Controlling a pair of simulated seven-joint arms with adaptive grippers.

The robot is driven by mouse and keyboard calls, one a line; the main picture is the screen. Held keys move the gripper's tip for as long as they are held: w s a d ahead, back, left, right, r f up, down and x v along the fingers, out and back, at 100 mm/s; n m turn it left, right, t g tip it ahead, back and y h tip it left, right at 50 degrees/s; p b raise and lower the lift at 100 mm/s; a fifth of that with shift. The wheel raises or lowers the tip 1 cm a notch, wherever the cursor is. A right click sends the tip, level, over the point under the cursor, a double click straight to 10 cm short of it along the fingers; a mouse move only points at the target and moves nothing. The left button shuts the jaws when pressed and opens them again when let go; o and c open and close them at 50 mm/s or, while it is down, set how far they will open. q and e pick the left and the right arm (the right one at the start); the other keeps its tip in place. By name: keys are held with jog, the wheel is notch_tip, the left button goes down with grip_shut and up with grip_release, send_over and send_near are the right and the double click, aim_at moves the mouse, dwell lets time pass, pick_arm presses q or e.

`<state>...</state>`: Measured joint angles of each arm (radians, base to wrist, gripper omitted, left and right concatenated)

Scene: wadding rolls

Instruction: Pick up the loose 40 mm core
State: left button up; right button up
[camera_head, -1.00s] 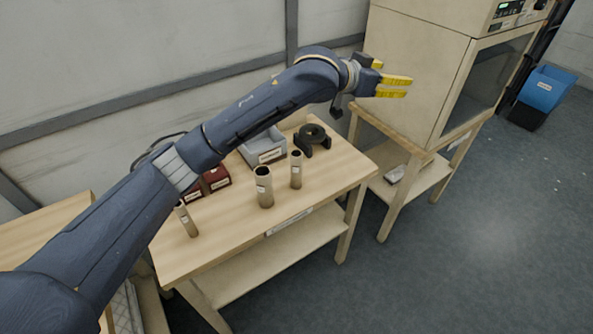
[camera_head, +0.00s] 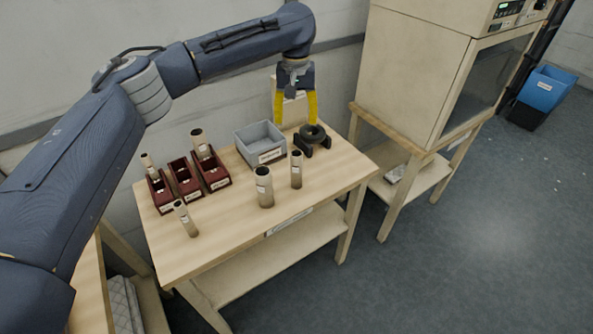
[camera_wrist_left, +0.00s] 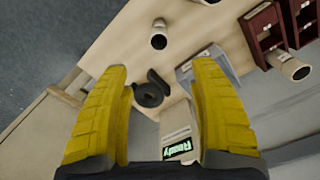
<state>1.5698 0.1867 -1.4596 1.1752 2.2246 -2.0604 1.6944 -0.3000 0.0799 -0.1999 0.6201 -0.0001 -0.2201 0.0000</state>
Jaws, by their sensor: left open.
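Three loose tan cores stand on the table: a thick one (camera_head: 264,190), a medium one (camera_head: 296,171) to its right, and a thin one (camera_head: 186,219) at the left. Their size labels are too small to read, so I cannot tell which is 40 mm. My left gripper (camera_head: 297,117) has yellow fingers, open and empty, pointing down above the black ring-shaped stand (camera_head: 312,136), behind the medium core. In the left wrist view, the open fingers (camera_wrist_left: 158,80) frame that stand, and an upright core (camera_wrist_left: 159,31) shows beyond them. My right gripper is not in view.
Red bins (camera_head: 187,180) at the back left hold two upright cores (camera_head: 200,143). A grey bin (camera_head: 260,144) stands behind the thick core. A sign marked Ready (camera_wrist_left: 178,129) shows near the stand. A large cabinet (camera_head: 415,75) stands right of the table. The table's front is clear.

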aim_at(297, 163)
pick_arm(q)
notch_tip(297, 163, down, 12)
jog(key=shift+f, duration=0.1)
jog(key=f, duration=0.3)
jog(key=shift+s+d+f, duration=0.1)
jog(key=shift+s+f, duration=0.1)
jog(key=shift+s, duration=0.05)
jog(key=shift+f, duration=0.9)
jog(key=shift+c, duration=0.4)
grip_shut()
